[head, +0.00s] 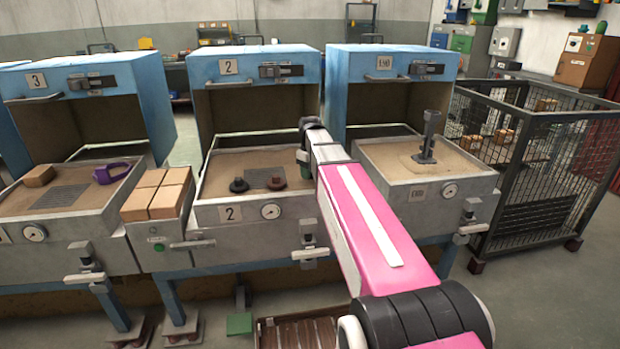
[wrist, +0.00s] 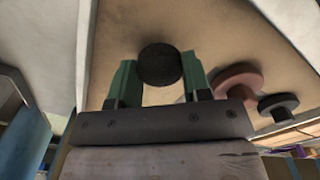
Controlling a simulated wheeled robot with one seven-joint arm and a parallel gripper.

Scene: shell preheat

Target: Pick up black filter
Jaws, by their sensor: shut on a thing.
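A round black filter (wrist: 160,62) sits between the two green fingers of my gripper (wrist: 158,70) in the wrist view. The fingers are shut on its sides. Sand lies behind it; I cannot tell how far it is above the sand. In the head view my gripper (head: 304,158) is over the right side of station 2's sand tray (head: 225,170), and my arm hides the filter.
A reddish-brown knobbed disc (head: 276,178) and a dark knobbed disc (head: 239,185) lie in station 2's tray beside a grille (head: 264,178). Tan blocks (head: 157,194) sit to the left. The right tray holds a grey upright piece (head: 428,138). A mesh cage (head: 535,165) stands at far right.

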